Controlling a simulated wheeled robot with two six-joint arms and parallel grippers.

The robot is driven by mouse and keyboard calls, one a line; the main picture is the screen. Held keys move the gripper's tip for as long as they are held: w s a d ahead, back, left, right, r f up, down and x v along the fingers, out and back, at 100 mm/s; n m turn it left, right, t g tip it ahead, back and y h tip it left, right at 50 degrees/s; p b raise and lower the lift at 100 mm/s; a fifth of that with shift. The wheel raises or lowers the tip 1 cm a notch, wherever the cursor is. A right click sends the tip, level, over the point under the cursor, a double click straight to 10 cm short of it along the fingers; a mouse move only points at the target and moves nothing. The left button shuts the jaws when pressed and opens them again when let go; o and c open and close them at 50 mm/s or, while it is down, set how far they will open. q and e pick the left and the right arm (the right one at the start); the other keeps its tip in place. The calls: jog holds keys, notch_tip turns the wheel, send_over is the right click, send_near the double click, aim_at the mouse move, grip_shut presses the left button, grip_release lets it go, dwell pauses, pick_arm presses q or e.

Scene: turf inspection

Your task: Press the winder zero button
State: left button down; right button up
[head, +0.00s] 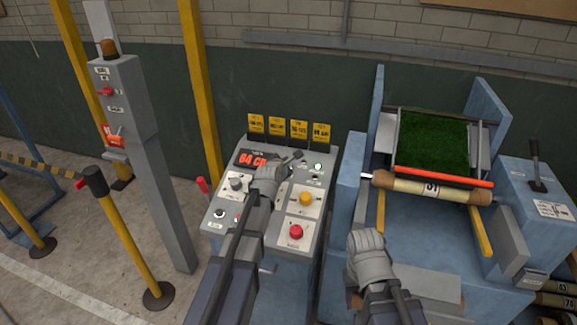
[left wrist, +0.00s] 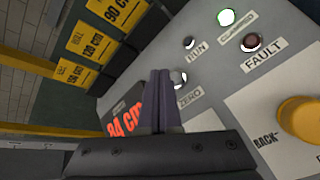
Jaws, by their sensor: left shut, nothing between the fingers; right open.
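The grey control panel (head: 262,228) stands in the middle of the head view. In the left wrist view the small round zero button (left wrist: 178,79), over its ZERO label (left wrist: 188,97), lies just right of my left fingertips. My left gripper (head: 297,157) is shut and empty over the panel's upper part, with its fingers (left wrist: 160,80) pointing at the panel. I cannot tell whether they touch it. In the head view the gripper hides the button. My right gripper (head: 366,238) is open and empty, in front of the blue winder.
The winder holds a roll (head: 430,187) with green turf (head: 433,140). Yellow posts stand left.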

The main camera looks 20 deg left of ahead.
pick_arm(q)
jog(key=shift+f, duration=0.1)
jog(key=shift+w+f+b, duration=0.15)
jog(key=shift+f+b, duration=0.15)
jog(key=shift+b, duration=0.1)
jog(key=shift+w+f+b, duration=0.15)
jog(key=shift+f+b, duration=0.35)
dwell(0.7)
jog(key=shift+r, duration=0.15)
jog(key=shift+s+r+p, duration=0.3)
jog(key=shift+r+p, duration=0.45)
jog(key=shift+p, duration=0.15)
jog(key=r+p, duration=0.1)
jog(key=s+r+p, duration=0.1)
jog(key=r+p, duration=0.2)
jog(key=shift+s+r+p, duration=0.35)
jog(key=shift+s, duration=0.05)
